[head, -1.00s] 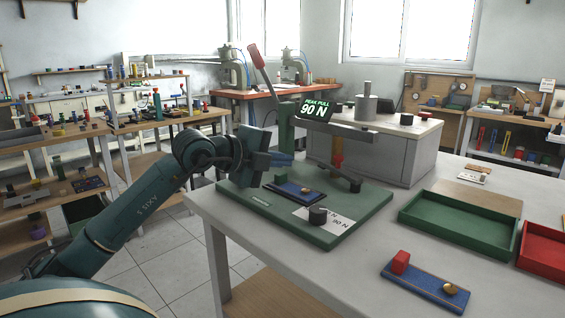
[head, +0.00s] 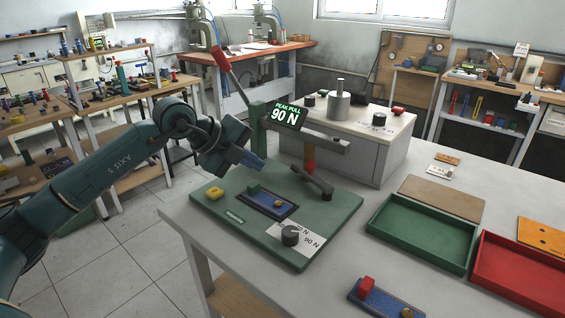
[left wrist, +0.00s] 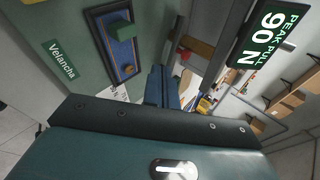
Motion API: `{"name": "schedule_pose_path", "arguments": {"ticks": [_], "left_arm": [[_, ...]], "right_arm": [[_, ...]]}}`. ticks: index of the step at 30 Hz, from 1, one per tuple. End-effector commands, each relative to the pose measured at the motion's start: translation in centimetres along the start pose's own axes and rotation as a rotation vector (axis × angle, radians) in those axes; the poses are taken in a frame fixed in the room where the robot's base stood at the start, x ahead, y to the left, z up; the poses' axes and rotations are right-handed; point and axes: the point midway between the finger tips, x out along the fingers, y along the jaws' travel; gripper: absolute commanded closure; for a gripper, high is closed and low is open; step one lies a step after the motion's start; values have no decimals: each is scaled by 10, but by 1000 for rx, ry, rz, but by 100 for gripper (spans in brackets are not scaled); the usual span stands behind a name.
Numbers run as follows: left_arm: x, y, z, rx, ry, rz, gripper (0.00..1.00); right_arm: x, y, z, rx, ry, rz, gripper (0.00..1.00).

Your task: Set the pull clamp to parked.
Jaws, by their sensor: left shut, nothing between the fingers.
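The pull rig stands on a green base plate (head: 225,225), with a green post (head: 258,128), a grey crossbar (head: 325,143) and a red-handled lever (head: 221,59) tilted up to the left. Its display (head: 286,114) reads "PEAK PULL 90 N". A dark arm with a knob (head: 326,194) sits below the crossbar. A blue plate (head: 275,209) on the base carries a green block (head: 253,188) and a small brown knob; it also shows in the left wrist view (left wrist: 124,57). My left gripper (head: 260,166) is shut and empty, above the base beside the post. My right gripper is out of view.
A yellow piece (head: 214,193) and a black knob (head: 290,235) on a 90 N card are on the base. A green tray (head: 418,240), a red tray (head: 510,285) and a second blue plate (head: 383,301) lie to the right. A grey cabinet (head: 362,158) stands behind.

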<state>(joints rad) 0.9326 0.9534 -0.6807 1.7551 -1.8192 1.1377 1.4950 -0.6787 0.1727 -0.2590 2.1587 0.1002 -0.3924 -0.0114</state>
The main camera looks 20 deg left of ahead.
Motion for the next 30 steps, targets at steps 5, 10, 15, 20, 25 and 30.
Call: {"name": "schedule_pose_path", "arguments": {"ticks": [5, 10, 15, 20, 25, 30], "left_arm": [[32, 0, -1, -4, 4, -1, 100], [69, 0, -1, -3, 2, 0, 100], [98, -9, -1, -1, 1, -5, 100], [113, -22, 0, -1, 0, -3, 100], [120, -27, 0, -1, -1, -2, 100], [121, -27, 0, -1, -2, -2, 100]], "right_arm": [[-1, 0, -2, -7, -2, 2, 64], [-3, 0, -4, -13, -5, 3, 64], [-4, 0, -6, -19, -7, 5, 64], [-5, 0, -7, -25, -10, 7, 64], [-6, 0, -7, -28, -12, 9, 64], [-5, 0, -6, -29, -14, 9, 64]]}}
